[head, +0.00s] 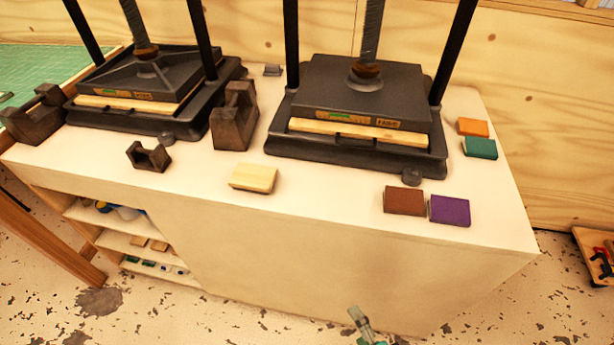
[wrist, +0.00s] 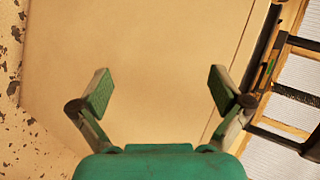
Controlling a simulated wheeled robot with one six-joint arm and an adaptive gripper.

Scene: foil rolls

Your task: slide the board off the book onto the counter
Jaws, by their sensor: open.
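A pale wooden board-like block (head: 253,178) lies near the front edge of the white counter (head: 320,215); I cannot tell whether a book is under it. Another pale board (head: 360,130) shows as a strip under the dark plate of the right press, and a similar strip (head: 140,105) shows in the left press. Small book-like blocks lie at the right: brown (head: 404,200), purple (head: 450,210), orange (head: 473,127) and teal (head: 480,148). My gripper (head: 359,316) is low in front of the counter, away from all of these. In the wrist view its green-padded fingers (wrist: 160,90) are spread and empty.
The right press (head: 365,85) and left press (head: 150,75) fill the back of the counter. Dark metal blocks (head: 235,115) and (head: 148,157) stand between the presses and at the front left. The counter's front middle is clear around the pale block.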

